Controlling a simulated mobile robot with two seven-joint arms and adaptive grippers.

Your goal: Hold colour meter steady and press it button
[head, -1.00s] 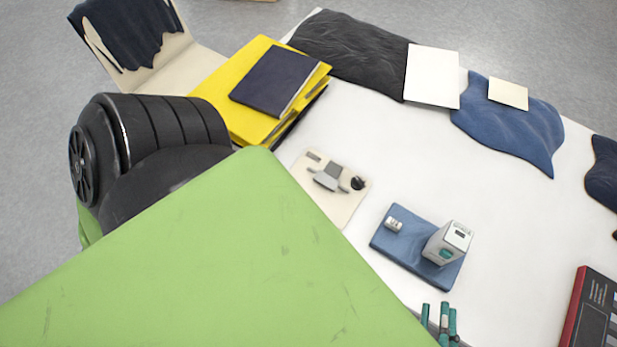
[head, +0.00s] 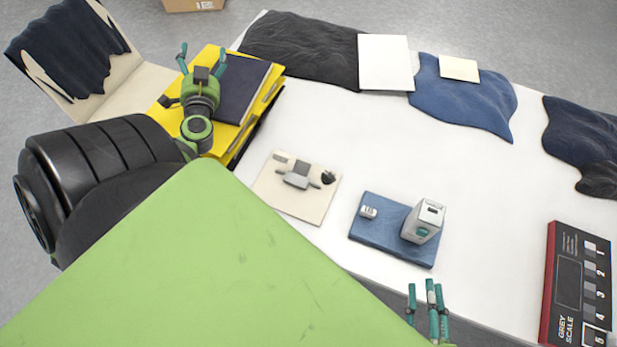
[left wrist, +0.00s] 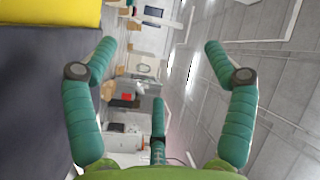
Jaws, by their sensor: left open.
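The colour meter appears to be the upright white-and-grey device (head: 421,224) with a teal mark, standing on a folded blue cloth (head: 380,241). A small white piece (head: 368,212) lies on the same cloth. My left gripper (head: 202,58) is open over the yellow folders and navy book, far up and left of the meter. In the left wrist view its teal fingers (left wrist: 158,58) are spread with nothing between them. My right gripper (head: 423,290) shows only its teal fingers at the bottom, below and apart from the meter; its opening is unclear.
A beige board (head: 270,199) with small grey parts lies left of the blue cloth. Yellow folders (head: 238,151) and a navy book (head: 239,91) are at the table's left corner. A grey-scale box (head: 568,283) is at the right. The white tabletop (head: 440,150) is clear in the middle.

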